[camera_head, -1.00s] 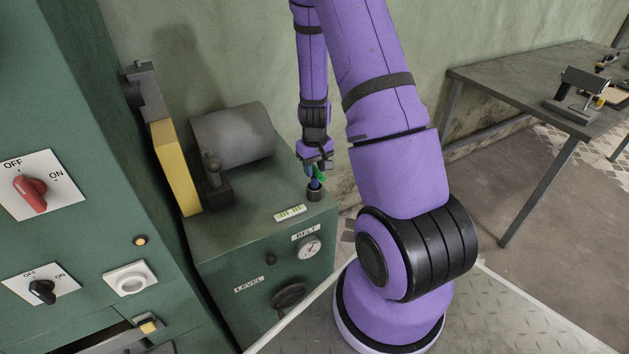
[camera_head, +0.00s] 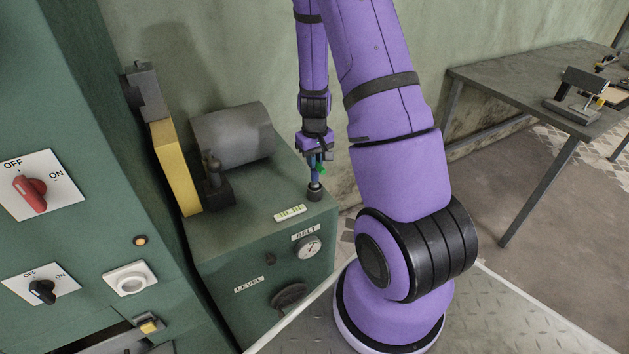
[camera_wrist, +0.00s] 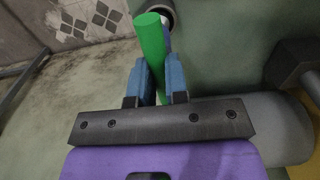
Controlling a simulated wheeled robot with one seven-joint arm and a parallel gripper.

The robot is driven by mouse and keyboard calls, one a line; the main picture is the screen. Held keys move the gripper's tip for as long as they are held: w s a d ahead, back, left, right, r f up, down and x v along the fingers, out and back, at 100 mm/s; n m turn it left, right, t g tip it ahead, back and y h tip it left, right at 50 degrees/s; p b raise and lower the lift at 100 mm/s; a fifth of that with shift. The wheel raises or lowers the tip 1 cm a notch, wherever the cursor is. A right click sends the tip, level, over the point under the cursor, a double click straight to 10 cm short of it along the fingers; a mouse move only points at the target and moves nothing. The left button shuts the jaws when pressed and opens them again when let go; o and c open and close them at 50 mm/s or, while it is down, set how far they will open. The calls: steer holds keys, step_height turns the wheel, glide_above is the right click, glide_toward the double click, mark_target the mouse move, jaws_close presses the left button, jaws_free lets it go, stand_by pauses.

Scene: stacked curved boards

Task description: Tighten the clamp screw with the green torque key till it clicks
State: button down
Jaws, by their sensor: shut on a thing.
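My gripper (camera_head: 316,158) is above the right front corner of the green machine's top. It is shut on the green torque key (camera_head: 321,169). In the wrist view the key's green handle (camera_wrist: 150,38) stands between the blue fingers of my gripper (camera_wrist: 157,72). Below the key is a dark round holder (camera_head: 315,195), with a pale metallic part showing just above its rim. Whether the key's lower end is still inside the holder I cannot tell. The holder's dark rim (camera_wrist: 163,8) shows partly at the wrist view's top edge. I cannot make out the clamp screw.
On the machine top (camera_head: 250,205) are a grey drum (camera_head: 233,136) and a dark upright lever (camera_head: 214,180). A yellow panel (camera_head: 175,168) and a tall green cabinet (camera_head: 80,110) stand left. A grey bench (camera_head: 520,80) with a vise-like device (camera_head: 580,95) stands right.

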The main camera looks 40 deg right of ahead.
steer(key=shift+r, duration=1.65)
